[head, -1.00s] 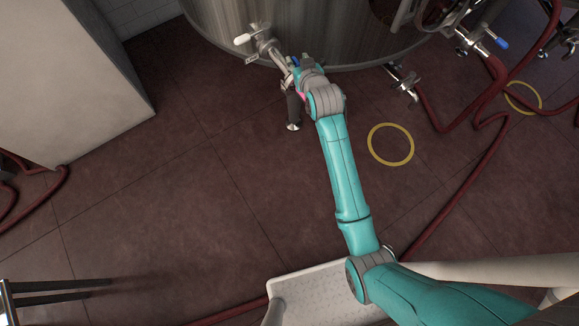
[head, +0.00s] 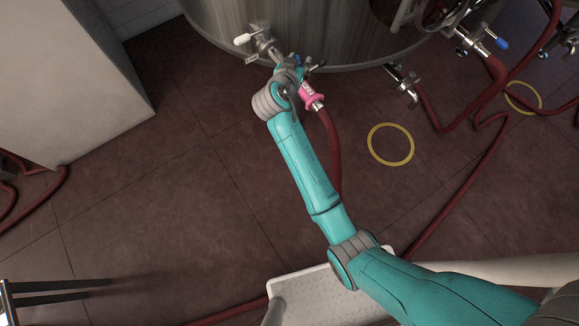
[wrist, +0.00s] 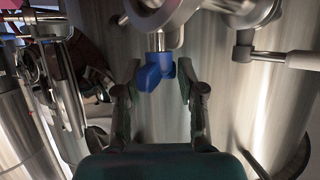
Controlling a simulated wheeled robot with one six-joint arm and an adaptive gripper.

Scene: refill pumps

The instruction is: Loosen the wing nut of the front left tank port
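The front left tank port (head: 262,42) is a metal fitting with a white-handled valve, low on the steel tank. In the wrist view its blue wing nut (wrist: 155,72) hangs on a short bolt under a round metal clamp. My gripper (wrist: 160,75) is open, with one dark finger on each side of the blue nut. The right finger looks very close to the nut; I cannot tell whether either finger touches. In the head view my gripper (head: 292,68) is at the port's lower end, and my wrist hides most of the clamp there.
A pink collar (head: 311,96) on a red hose (head: 331,150) is just right of my wrist. Another tank port (head: 402,82) and a blue-handled valve (head: 490,42) are further right. A yellow ring (head: 390,144) marks the floor. A pale cabinet (head: 65,75) stands left.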

